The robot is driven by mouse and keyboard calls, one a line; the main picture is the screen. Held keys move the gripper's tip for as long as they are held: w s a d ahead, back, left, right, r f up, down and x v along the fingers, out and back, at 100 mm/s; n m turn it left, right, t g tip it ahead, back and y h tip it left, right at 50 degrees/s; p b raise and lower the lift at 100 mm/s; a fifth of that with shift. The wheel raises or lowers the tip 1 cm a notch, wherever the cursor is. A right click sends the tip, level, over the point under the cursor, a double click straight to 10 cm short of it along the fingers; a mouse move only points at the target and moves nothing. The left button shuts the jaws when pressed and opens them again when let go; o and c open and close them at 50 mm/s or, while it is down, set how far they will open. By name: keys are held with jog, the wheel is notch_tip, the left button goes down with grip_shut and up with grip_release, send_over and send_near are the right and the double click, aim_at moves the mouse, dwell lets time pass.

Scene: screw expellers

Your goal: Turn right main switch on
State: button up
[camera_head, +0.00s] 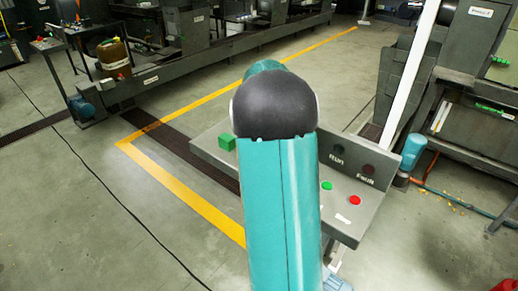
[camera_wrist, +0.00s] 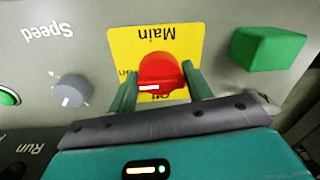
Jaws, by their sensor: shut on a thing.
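The main switch (camera_wrist: 157,68) is a red rotary knob on a yellow plate (camera_wrist: 122,44), whose "Main" label appears upside down in the wrist view. A small white mark shows on the knob's near side. My gripper (camera_wrist: 161,78) has one teal finger on each side of the knob and is shut on it. The lower lettering on the plate is partly hidden by the fingers and knob. In the head view my arm covers the switch and my gripper. The grey control panel (camera_head: 346,215) shows on both sides of my arm.
A green block (camera_wrist: 268,48) stands on the panel right of the switch; it also shows in the head view (camera_head: 227,142). A grey speed dial (camera_wrist: 72,90) and a green button (camera_wrist: 8,97) are at the left. A red button (camera_head: 355,200) is at the panel's right.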

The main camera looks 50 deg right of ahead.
jog(key=shift+s+d, duration=0.2)
jog(key=shift+s, duration=0.05)
jog(key=o, duration=0.9)
jog(key=shift+w+a, duration=0.1)
jog(key=shift+a, duration=0.05)
notch_tip(320, 180, up, 14)
jog(key=s, duration=0.1)
jog(key=shift+f, duration=0.15)
